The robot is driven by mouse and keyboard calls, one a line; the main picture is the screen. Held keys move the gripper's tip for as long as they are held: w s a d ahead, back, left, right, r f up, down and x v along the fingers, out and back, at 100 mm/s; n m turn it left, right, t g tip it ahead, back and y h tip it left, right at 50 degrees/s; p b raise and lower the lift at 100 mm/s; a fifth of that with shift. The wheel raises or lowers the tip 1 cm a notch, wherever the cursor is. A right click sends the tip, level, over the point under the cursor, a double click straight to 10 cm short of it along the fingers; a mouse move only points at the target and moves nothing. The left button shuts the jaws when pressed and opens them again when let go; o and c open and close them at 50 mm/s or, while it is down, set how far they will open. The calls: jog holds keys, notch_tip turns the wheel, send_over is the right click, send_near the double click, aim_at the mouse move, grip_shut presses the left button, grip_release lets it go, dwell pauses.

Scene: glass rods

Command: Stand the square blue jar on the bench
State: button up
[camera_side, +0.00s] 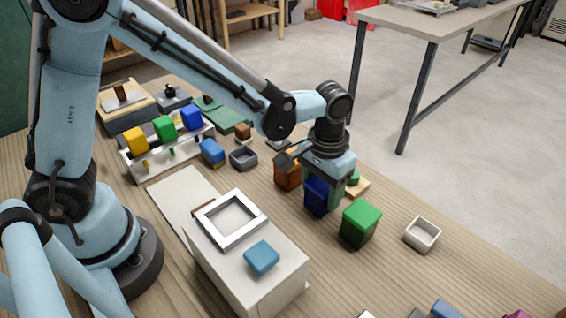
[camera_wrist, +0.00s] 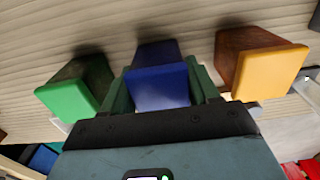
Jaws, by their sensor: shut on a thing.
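The square blue jar (camera_side: 317,197) stands upright between a green-lidded jar (camera_side: 360,224) and a brown jar (camera_side: 288,172) in the side view. Its base lines up with theirs, at or very near the bench (camera_side: 390,280); I cannot tell if it touches. My gripper (camera_side: 322,186) is above it, pointing down, shut on its sides. In the wrist view the blue jar (camera_wrist: 157,86) shows between my two green fingers. The green jar (camera_wrist: 74,91) is to its left and the brown jar with a yellow-orange lid (camera_wrist: 262,67) to its right, both apart from it.
A white box (camera_side: 250,262) with a square frame (camera_side: 231,217) and a teal block (camera_side: 262,257) stands in front. A small white dish (camera_side: 422,234) is at the right. A white rack (camera_side: 145,165) holds yellow, green and blue blocks. Bare bench lies between the box and the jars.

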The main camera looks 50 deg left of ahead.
aim_at(319, 181)
jog(key=shift+f, duration=0.15)
jog(key=o, duration=1.2)
notch_tip(319, 181, up, 12)
jog(key=shift+r, duration=0.1)
jog(key=s+a+t, duration=0.2)
jog(key=a, duration=0.2)
jog(key=s+a+t, duration=0.2)
jog(key=s+a, duration=0.1)
jog(key=a, duration=0.2)
jog(key=s+a+t, duration=0.2)
jog(key=a+t, duration=0.1)
jog(key=a, duration=0.2)
jog(key=shift+s+a+f, duration=0.25)
jog(key=shift+f, duration=0.05)
